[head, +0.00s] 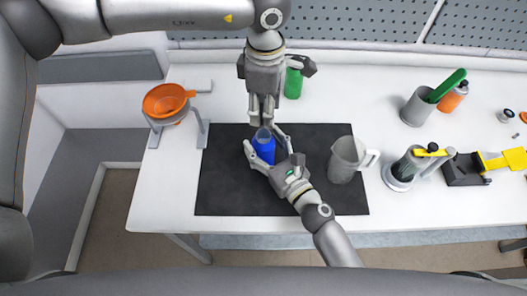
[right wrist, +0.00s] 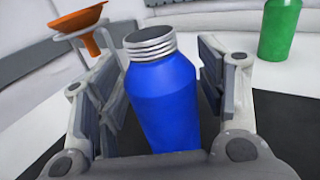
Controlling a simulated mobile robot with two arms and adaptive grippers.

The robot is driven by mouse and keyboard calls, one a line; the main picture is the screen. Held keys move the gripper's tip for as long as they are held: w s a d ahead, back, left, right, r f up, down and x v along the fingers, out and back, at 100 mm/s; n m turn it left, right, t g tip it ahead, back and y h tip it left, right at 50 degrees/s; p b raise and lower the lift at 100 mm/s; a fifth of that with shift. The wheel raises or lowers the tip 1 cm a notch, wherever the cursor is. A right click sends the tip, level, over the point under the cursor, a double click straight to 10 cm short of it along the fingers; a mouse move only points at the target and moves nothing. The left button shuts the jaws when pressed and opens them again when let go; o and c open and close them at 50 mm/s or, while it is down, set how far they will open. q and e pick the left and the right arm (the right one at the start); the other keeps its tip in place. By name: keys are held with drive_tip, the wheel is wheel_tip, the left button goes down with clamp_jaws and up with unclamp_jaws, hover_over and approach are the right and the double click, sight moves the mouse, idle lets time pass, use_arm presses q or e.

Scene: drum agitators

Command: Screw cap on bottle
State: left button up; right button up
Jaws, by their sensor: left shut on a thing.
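A blue bottle (head: 264,148) stands on the black mat (head: 225,190). In the right wrist view the bottle (right wrist: 165,100) shows a bare silver threaded neck. My right gripper (head: 266,146) is around the bottle with a finger on each side; its pads look spread, with slight gaps beside the bottle. My left gripper (head: 262,115) points down just above the bottle's neck. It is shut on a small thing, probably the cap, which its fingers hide. The neck and the left fingertips are very close; I cannot tell whether they touch.
A grey pitcher (head: 345,160) stands right of the bottle. A green bottle (head: 293,83) stands behind, near my left gripper. An orange funnel (head: 165,100) on a stand is at left. A grey cup (head: 416,107) and yellow-black tools (head: 490,162) are at right. The mat's front is clear.

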drive_tip(key=c, duration=1.1)
use_arm(q)
hover_over(265, 130)
drive_tip(key=s, duration=0.2)
drive_tip(key=shift+w+f, duration=0.2)
drive_tip(key=shift+f, duration=2.3)
use_arm(e)
drive_tip(key=shift+o, duration=0.2)
use_arm(q)
drive_tip(key=shift+f, duration=0.1)
drive_tip(key=shift+f, duration=0.8)
drive_tip(key=shift+f, duration=0.55)
